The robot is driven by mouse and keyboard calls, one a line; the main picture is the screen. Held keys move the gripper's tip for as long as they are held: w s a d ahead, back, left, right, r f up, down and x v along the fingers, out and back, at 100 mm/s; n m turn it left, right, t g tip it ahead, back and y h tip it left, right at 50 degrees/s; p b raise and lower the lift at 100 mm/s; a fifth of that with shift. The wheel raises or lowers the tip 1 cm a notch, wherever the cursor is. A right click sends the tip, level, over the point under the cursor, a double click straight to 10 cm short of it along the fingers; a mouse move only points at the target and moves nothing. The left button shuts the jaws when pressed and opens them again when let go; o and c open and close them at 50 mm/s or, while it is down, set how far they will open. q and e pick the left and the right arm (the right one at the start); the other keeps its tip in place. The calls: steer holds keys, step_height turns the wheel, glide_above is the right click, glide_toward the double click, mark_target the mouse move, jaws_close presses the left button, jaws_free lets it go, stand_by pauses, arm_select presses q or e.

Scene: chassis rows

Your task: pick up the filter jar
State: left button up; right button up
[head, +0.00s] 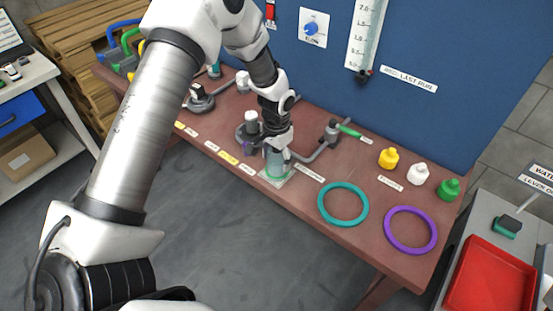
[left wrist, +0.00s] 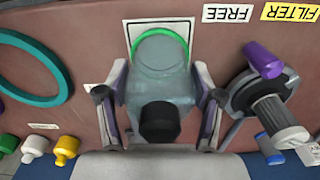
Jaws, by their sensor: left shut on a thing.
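The filter jar (left wrist: 160,78) is a clear jar with a black knob on one end and a green ring around the other. In the left wrist view it lies between the two fingers of my left gripper (left wrist: 161,92), which is shut on its sides. In the head view the gripper (head: 278,152) points down at the jar (head: 276,166), whose upper part is largely hidden by it. The jar's green end is over a white square pad (head: 262,176) on the bench. I cannot tell whether it touches the pad. My right gripper is not in view.
A grey fitting with a purple handle (left wrist: 262,60) stands close beside the gripper. A teal ring (head: 343,222) and a purple ring (head: 433,240) lie to the right. Yellow (head: 389,158), white (head: 418,175) and green (head: 448,190) bottles stand near the blue back panel (head: 440,60).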

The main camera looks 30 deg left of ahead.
mark_target(276, 151)
arm_select(q)
steer(key=shift+r, duration=0.4)
step_height(276, 151, up, 2)
steer(key=shift+r+b, duration=0.15)
steer(key=shift+b, duration=0.3)
steer(key=s+a+r+b, duration=0.1)
steer(key=s+a+b, duration=0.2)
steer(key=s, duration=1.2)
steer(key=a, duration=0.3)
steer(key=shift+r+b, duration=0.2)
steer(key=shift+b, duration=0.15)
step_height(276, 151, up, 5)
steer(key=p, duration=0.4)
steer(key=shift+r, duration=0.1)
steer(key=shift+w, duration=0.1)
